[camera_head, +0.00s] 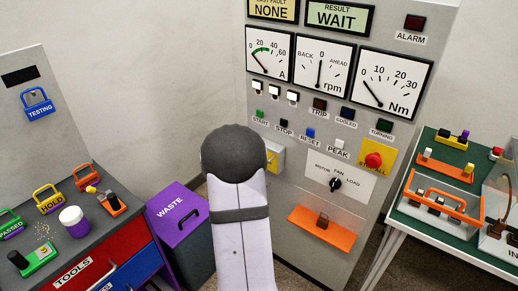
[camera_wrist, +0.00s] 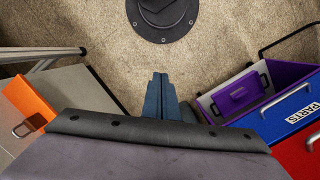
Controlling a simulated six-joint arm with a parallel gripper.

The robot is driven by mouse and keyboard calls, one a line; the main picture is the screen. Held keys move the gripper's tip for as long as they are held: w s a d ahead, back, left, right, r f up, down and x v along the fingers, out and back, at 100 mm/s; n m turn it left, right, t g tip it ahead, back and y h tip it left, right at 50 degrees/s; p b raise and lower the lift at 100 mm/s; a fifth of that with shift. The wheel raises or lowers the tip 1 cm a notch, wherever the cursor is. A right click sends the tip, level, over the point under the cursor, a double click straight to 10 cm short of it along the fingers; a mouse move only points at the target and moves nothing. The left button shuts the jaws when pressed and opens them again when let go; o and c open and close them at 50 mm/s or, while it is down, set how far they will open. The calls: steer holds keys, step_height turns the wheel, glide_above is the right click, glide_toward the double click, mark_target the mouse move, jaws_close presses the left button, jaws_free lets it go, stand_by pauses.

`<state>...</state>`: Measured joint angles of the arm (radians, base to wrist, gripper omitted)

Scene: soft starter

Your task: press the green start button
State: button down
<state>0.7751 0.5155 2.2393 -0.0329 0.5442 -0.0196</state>
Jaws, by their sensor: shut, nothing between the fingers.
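The button is not in the wrist view, and my arm hides the gripper in the head view.
Below the meters are the blue reset button (camera_head: 310,132), white peak button (camera_head: 339,146) and red stop knob (camera_head: 373,160). An orange shelf (camera_head: 322,231) juts from the panel. A purple waste bin (camera_head: 177,215) and tool bench (camera_head: 100,245) stand left, a green-topped table (camera_head: 450,150) right.

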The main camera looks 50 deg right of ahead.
mark_target(260, 114)
steer(key=w+d+r+n+t+h, duration=0.1)
steer(key=w+d+t+h, duration=0.2)
steer(key=w+d, duration=0.6)
steer(key=w+d+n+t+h, duration=0.1)
steer(key=w+d+t+h, duration=0.35)
steer(key=d, duration=0.75)
steer(key=w+d+r+n+t+h, duration=0.2)
steer(key=w+d+r, duration=0.1)
steer(key=r, duration=0.4)
steer(key=w+d+r+n+t+h, duration=0.1)
steer(key=w+d+r+n+t, duration=0.1)
steer(key=w+r, duration=0.3)
steer(key=w+d+r+n+t+h, duration=0.2)
steer(key=w+d+r+n, duration=0.1)
steer(key=r, duration=0.6)
steer(key=shift+w+d+r+h, duration=0.35)
steer(key=shift+w+d, duration=0.25)
steer(key=shift+d, duration=0.05)
steer(key=shift+d, duration=0.15)
steer(key=d, duration=0.8)
steer(key=shift+d, duration=0.25)
steer(key=shift+d+f, duration=0.1)
